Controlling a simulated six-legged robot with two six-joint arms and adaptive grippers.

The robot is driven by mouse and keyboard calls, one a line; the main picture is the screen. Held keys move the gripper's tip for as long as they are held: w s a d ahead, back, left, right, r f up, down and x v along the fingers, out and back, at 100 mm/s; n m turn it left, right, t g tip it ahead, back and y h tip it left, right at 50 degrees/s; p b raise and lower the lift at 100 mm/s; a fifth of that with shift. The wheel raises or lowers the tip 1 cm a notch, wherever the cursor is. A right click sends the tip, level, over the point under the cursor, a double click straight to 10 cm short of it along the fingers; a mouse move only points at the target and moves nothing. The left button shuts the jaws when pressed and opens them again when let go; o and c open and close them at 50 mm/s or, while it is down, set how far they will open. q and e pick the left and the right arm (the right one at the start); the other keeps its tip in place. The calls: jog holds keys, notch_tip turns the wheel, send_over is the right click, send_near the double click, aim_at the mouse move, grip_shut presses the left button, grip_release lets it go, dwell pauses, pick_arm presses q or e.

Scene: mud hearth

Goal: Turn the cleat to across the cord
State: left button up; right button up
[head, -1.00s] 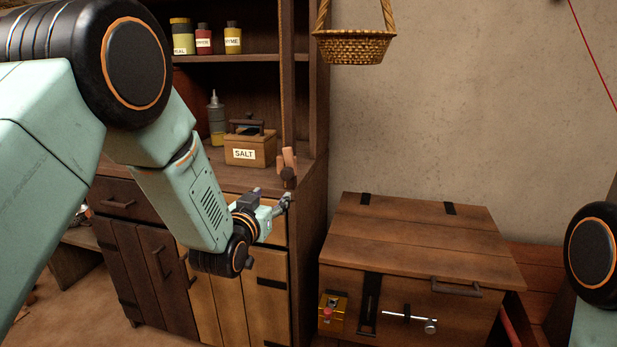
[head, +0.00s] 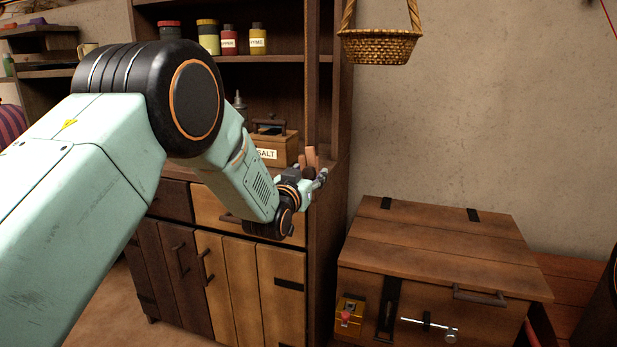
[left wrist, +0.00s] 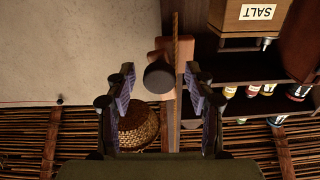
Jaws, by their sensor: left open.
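The wooden cleat (head: 310,157) is on the front post of the cupboard, partly hidden by my left gripper (head: 320,176). In the left wrist view the cleat shows a dark round knob (left wrist: 158,78) with wood above and below it. It looks roughly lengthwise beside the cord (left wrist: 176,60), slightly tilted. The cord runs along the post. My left gripper (left wrist: 161,100) is open and empty, its fingers spread to either side of the cleat's line; I cannot tell whether it touches. My right gripper is out of view.
The salt box (head: 280,150) and several jars (head: 230,40) stand on the cupboard shelves. A wicker basket (head: 380,46) hangs to the right of the post. A wooden chest (head: 440,245) with metal fittings stands below right. The wall between is clear.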

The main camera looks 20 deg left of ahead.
pick_arm(q)
jog(key=shift+w, duration=0.2)
jog(key=shift+s, duration=0.1)
jog(key=shift+c, duration=0.3)
jog(key=shift+c, duration=0.6)
grip_shut()
